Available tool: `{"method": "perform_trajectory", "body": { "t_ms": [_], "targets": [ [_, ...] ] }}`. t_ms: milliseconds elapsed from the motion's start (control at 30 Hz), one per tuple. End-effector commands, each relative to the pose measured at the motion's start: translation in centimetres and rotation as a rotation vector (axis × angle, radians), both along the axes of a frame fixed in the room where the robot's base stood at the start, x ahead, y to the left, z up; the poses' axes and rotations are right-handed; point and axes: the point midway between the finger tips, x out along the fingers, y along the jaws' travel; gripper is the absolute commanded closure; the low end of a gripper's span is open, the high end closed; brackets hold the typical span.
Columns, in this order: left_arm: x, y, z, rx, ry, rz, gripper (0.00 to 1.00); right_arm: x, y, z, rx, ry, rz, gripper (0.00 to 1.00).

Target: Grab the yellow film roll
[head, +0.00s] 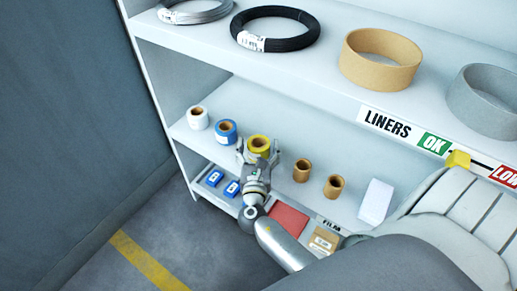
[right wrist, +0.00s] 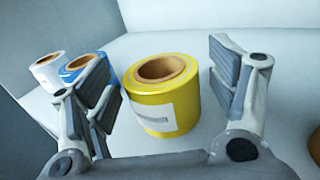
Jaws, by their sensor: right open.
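The yellow film roll (head: 258,143) stands upright on the middle shelf, with a brown core and a white label. In the right wrist view the yellow film roll (right wrist: 163,97) sits between the two open fingers. My right gripper (head: 258,153) is open in front of the roll, its fingers on either side. In the right wrist view the gripper (right wrist: 165,90) shows gaps between the roll and the fingers, so it holds nothing. My left gripper is not in view.
A blue roll (head: 226,131) and a white roll (head: 198,118) stand left of the yellow one. Two brown rolls (head: 302,170) and a white block (head: 376,201) stand to its right. The upper shelf holds coils and liners (head: 380,60). Blue boxes (head: 214,178) lie below.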

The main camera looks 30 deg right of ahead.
Motion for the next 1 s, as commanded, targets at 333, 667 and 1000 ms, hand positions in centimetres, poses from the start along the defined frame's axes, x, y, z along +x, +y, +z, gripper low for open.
{"method": "perform_trajectory", "body": {
  "t_ms": [333, 667, 1000],
  "targets": [
    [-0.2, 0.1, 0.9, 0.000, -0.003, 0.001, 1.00, 1.9, -1.4, -0.1, -0.001, 0.002, 0.001, 0.21],
    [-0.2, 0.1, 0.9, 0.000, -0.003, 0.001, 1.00, 1.9, -1.4, 0.0, 0.000, 0.001, 0.001, 0.50],
    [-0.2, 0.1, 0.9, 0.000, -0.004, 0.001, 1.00, 1.9, -1.4, 0.0, -0.001, 0.001, 0.001, 0.74]
  ]
}}
